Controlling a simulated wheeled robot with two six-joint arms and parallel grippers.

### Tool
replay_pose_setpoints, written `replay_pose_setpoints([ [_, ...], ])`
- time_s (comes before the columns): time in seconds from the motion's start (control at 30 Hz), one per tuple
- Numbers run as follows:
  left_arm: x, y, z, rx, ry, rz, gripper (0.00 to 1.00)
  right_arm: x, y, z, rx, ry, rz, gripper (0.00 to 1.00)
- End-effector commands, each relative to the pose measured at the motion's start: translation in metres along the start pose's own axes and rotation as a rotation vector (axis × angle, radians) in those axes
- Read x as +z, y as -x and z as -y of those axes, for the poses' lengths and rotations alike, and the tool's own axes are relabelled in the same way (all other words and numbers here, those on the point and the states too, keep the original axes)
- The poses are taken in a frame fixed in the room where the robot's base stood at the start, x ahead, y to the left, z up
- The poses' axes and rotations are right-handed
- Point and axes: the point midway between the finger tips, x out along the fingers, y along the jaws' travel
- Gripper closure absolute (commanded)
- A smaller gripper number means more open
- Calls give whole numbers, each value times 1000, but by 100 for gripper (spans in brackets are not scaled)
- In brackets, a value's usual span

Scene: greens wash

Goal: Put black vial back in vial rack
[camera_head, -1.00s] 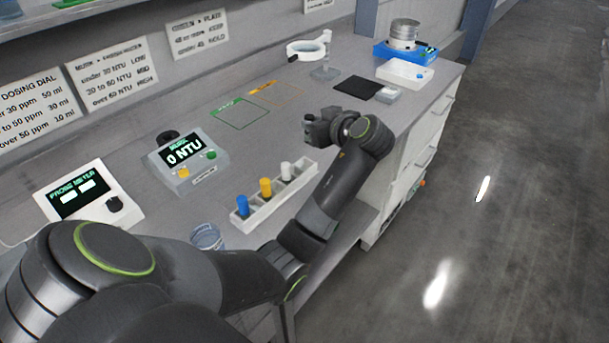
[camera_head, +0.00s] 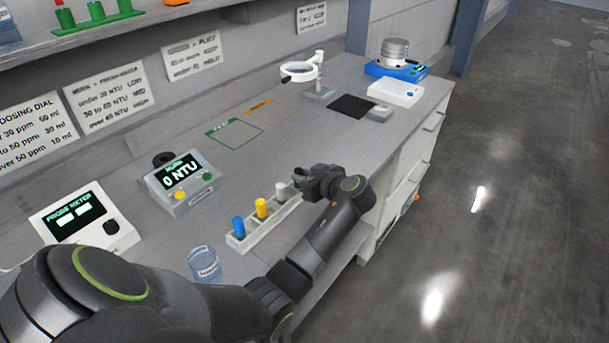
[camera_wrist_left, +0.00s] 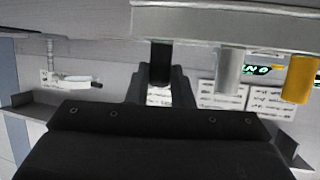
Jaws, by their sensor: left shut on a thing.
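The white vial rack (camera_head: 262,232) stands on the bench with a blue vial (camera_head: 238,227), a yellow vial (camera_head: 261,208) and a white vial (camera_head: 281,191) upright in it. My left gripper (camera_head: 301,181) is low at the rack's far end, beside the white vial. In the left wrist view the gripper (camera_wrist_left: 162,86) is shut on the black vial (camera_wrist_left: 161,62). The black vial lines up with the white vial (camera_wrist_left: 228,72), and its base end meets the rack's edge (camera_wrist_left: 230,25). The rack wall hides whether it is seated. In the head view the gripper hides the black vial.
A labelled clear beaker (camera_head: 204,264) stands near the rack's near end. The NTU meter (camera_head: 183,182) and probe meter (camera_head: 82,219) are behind. A green outlined square (camera_head: 234,132), an orange one (camera_head: 269,110) and a black pad (camera_head: 351,106) lie farther along the bench.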

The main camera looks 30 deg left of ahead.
Motion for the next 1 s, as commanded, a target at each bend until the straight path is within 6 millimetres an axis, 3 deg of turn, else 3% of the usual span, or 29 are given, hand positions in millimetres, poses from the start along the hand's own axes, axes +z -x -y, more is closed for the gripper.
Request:
replay_pose_setpoints([
  [0.23, 4, -1, 0, 0, 0, 0, 100, 0, -5, -2, 3, 2, -1, 64],
  [0.27, 2, -1, 0, 0, 0, 0, 76, 0, -3, -3, 4, 2, -1, 64],
  [0.4, 2, -1, 0, 0, 0, 0, 58, 0, -2, -3, 4, 2, -1, 64],
  [0.77, -2, 1, 0, 0, 0, 0, 58, -1, 2, -3, 4, 2, -2, 64],
  [1.0, 4, 42, -1, 4, 3, 5, 58, 0, -13, -2, 3, 2, -2, 64],
])
